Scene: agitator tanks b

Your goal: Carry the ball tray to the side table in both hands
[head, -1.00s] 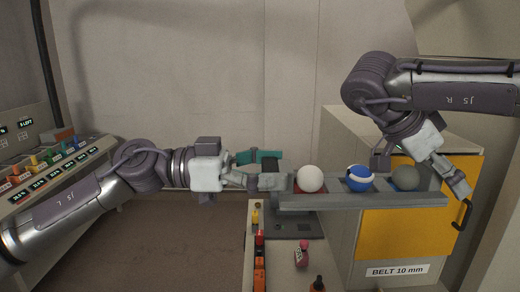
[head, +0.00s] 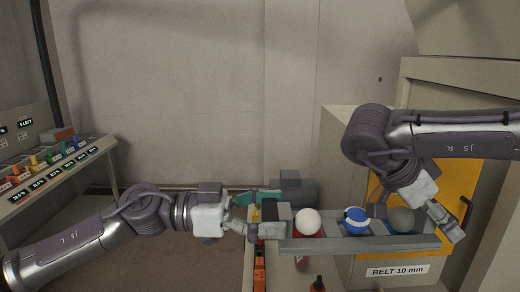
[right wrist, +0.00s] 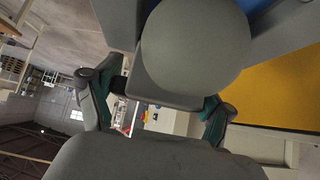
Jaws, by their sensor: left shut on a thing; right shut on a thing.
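The grey ball tray (head: 360,245) is held up level between my two grippers in the head view. It carries a white ball (head: 308,222) at left, a blue ball with a white band (head: 355,220) in the middle and a grey ball (head: 401,219) at right, each in its own compartment. My left gripper (head: 257,229) is shut on the tray's left end. My right gripper (head: 449,226) is shut on its right end; the right wrist view shows the grey ball (right wrist: 195,45) close beyond the teal-padded fingers (right wrist: 160,108). The exact grip at the right end is partly hidden.
Below the tray is a pale tabletop (head: 286,272) with small bottles and an orange item (head: 259,262). A control console (head: 60,165) is at far left.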

